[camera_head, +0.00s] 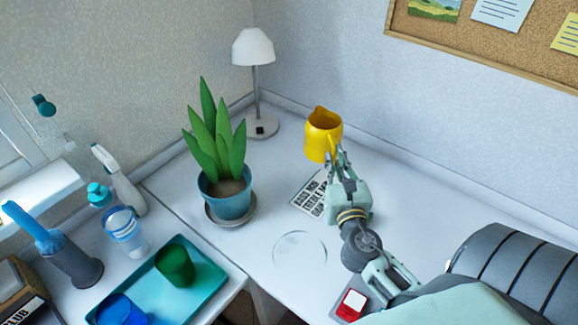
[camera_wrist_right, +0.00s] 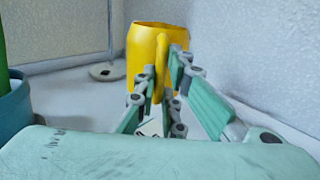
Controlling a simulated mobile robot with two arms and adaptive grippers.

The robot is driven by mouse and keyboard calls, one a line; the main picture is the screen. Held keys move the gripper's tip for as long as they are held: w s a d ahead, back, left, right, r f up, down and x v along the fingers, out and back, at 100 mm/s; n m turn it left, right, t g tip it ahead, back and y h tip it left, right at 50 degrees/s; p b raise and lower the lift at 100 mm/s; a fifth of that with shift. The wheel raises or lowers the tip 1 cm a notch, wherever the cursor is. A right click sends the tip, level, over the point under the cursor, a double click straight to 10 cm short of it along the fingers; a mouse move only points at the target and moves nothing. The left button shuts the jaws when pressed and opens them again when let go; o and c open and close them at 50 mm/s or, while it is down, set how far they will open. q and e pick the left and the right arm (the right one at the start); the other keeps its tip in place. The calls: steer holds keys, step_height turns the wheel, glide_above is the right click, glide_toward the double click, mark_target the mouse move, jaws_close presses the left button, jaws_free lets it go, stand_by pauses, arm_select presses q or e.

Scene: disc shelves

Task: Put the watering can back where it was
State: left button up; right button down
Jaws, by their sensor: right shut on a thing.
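The yellow watering can (camera_head: 321,138) is near the back of the white desk, right of the lamp. My right gripper (camera_head: 338,160) is shut on its handle. In the right wrist view the yellow can (camera_wrist_right: 147,48) is upright, with its handle between the fingers of my right gripper (camera_wrist_right: 158,95). I cannot tell whether its base touches the desk. A faint round ring mark (camera_head: 300,250) shows on the desk, in front of the can and right of the plant. My left gripper is not in view.
A potted plant (camera_head: 228,205) on a saucer stands left of the arm. A lamp (camera_head: 256,85) stands in the corner. A printed card (camera_head: 309,196) lies by my gripper. A teal tray (camera_head: 205,277) with cups, bottles and a red-and-white item (camera_head: 352,304) are nearer. The ring area is clear.

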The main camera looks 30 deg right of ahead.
steer(key=shift+w+a+f+b, duration=0.6)
steer(key=shift+w+a+f, duration=0.25)
steer(key=shift+w+f, duration=0.95)
steer(key=shift+w+a+f+b, duration=0.65)
steer(key=shift+w+a+f, duration=0.15)
steer(key=shift+w+f, duration=0.95)
steer(key=shift+w+a+f+b, duration=0.6)
steer(key=shift+w+a+f, duration=0.25)
steer(key=shift+w+f, duration=0.9)
steer(key=shift+s+f, duration=0.15)
steer(key=shift+f, duration=0.05)
steer(key=c, duration=1.9)
jaws_free()
steer(key=shift+f, duration=0.1)
steer(key=shift+o, duration=0.3)
